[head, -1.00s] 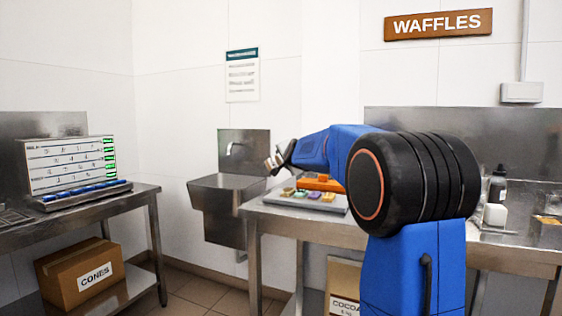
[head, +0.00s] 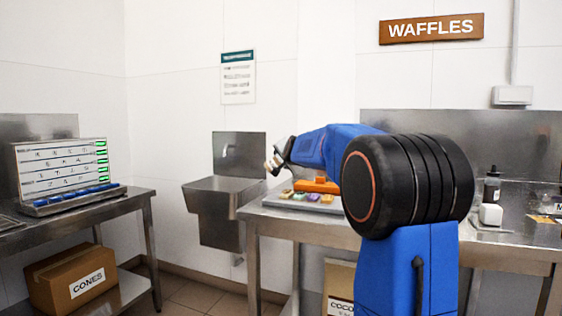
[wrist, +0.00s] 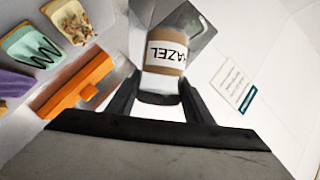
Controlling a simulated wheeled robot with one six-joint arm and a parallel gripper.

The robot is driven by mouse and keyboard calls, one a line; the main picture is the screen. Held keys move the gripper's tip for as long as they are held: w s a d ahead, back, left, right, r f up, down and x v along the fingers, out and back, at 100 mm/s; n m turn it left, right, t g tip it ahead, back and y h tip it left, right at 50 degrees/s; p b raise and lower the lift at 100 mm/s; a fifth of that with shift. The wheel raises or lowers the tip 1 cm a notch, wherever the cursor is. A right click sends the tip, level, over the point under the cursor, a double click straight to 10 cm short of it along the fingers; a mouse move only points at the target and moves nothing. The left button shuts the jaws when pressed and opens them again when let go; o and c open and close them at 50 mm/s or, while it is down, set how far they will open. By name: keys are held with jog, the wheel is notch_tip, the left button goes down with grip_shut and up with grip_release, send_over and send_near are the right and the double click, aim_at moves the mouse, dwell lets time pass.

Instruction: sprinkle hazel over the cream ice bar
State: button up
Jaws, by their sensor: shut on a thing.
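My gripper (wrist: 160,98) is shut on the hazel jar (wrist: 172,50), whose label reads upside down in the wrist view. In the head view my gripper (head: 277,164) holds it tilted, above the tray's left side. On the tray lie several bars. A pale yellowish bar with brown bits (wrist: 72,20) is at the top left of the wrist view; it looks like the cream ice bar, though I cannot be sure.
An orange block with a knob (wrist: 75,85) lies beside the bars, also in the head view (head: 318,184). The grey tray (head: 285,203) rests on a steel table. A sink (head: 222,190) is left of it. Bottles (head: 491,188) stand at the right.

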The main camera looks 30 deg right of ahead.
jog(key=shift+a+r, duration=0.1)
jog(key=shift+r, duration=0.05)
jog(key=shift+r+n, duration=0.1)
jog(key=shift+n, duration=0.2)
jog(key=shift+r+n+g+h, duration=0.5)
jog(key=shift+r+n+g, duration=0.4)
jog(key=shift+n, duration=0.4)
jog(key=shift+r, duration=0.15)
jog(key=shift+r+n+g+h, duration=0.45)
jog(key=shift+n+g+h, duration=0.05)
jog(key=shift+n, duration=0.6)
jog(key=shift+r+n+g+h, duration=0.5)
jog(key=shift+n+h, duration=0.1)
jog(key=shift+n, duration=0.4)
jog(key=shift+s, duration=0.1)
jog(key=s+a, duration=0.2)
jog(key=s, duration=0.5)
jog(key=s+a, duration=0.2)
jog(key=s, duration=0.5)
jog(key=shift+a, duration=0.25)
